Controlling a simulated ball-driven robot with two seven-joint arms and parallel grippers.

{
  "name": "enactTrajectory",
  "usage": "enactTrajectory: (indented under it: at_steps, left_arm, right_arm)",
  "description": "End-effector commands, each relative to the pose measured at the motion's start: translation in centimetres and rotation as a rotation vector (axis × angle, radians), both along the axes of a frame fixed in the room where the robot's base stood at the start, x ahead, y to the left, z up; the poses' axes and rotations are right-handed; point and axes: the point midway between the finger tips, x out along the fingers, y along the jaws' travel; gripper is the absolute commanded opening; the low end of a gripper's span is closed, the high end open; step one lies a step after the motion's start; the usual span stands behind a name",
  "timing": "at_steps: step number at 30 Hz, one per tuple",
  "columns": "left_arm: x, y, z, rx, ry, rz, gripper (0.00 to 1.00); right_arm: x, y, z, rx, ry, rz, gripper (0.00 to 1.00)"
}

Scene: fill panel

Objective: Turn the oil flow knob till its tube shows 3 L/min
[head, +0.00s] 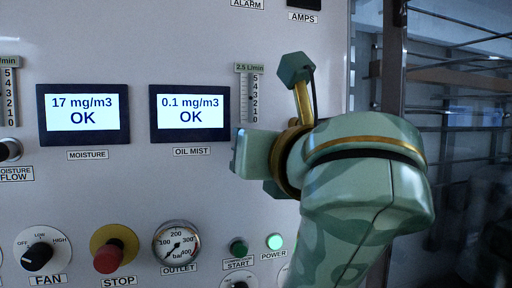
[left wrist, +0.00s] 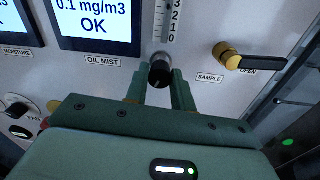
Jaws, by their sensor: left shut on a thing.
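The oil flow tube (head: 250,97) stands right of the oil mist display; its readout (head: 249,68) says 2.5 L/min above a 0 to 5 scale. In the left wrist view the tube's lower end (left wrist: 163,22) shows. The black oil flow knob (left wrist: 160,74) is below it, between the fingers of my left gripper (left wrist: 159,88), which is shut on it. In the head view my left gripper (head: 244,153) is against the panel under the tube and hides the knob. My right gripper is in neither view.
The oil mist display (head: 190,114) reads 0.1 mg/m3 OK. A yellow and black sample handle (left wrist: 232,57) sits right of the knob. The red stop button (head: 108,258), outlet gauge (head: 177,243) and green start button (head: 239,248) are lower on the panel.

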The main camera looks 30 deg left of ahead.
Motion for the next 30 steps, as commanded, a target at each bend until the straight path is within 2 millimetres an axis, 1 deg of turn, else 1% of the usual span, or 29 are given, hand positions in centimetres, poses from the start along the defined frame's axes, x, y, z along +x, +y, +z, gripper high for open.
enactTrajectory:
  at_steps: [6, 9, 12, 20, 21, 22, 23, 30]
  left_arm:
    - [0.13, 0.04, -0.28, -0.162, -0.18, 0.001, 0.02]
    - [0.14, 0.04, -0.23, -0.214, -0.243, 0.001, 0.02]
    - [0.13, 0.06, -0.18, -0.239, -0.272, 0.001, 0.02]
    - [0.13, 0.09, -0.16, -0.24, -0.273, 0.002, 0.02]
    - [0.14, 0.08, -0.16, -0.24, -0.273, 0.002, 0.36]
    - [0.14, 0.08, -0.16, -0.24, -0.273, 0.001, 0.44]
    - [0.13, 0.08, -0.15, -0.24, -0.273, 0.001, 0.46]
    - [0.05, 0.0, -0.05, -0.238, -0.275, 0.001, 0.46]
  right_arm:
    - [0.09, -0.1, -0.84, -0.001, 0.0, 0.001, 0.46]
    - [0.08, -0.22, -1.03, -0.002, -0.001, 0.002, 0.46]
    - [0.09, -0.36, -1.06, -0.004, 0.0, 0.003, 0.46]
    - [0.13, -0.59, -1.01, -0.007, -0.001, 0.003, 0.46]
    - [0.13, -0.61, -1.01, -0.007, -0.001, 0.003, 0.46]
    - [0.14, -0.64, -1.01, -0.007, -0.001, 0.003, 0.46]
    - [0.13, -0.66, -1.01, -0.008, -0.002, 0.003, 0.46]
    - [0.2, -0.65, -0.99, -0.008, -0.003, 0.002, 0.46]
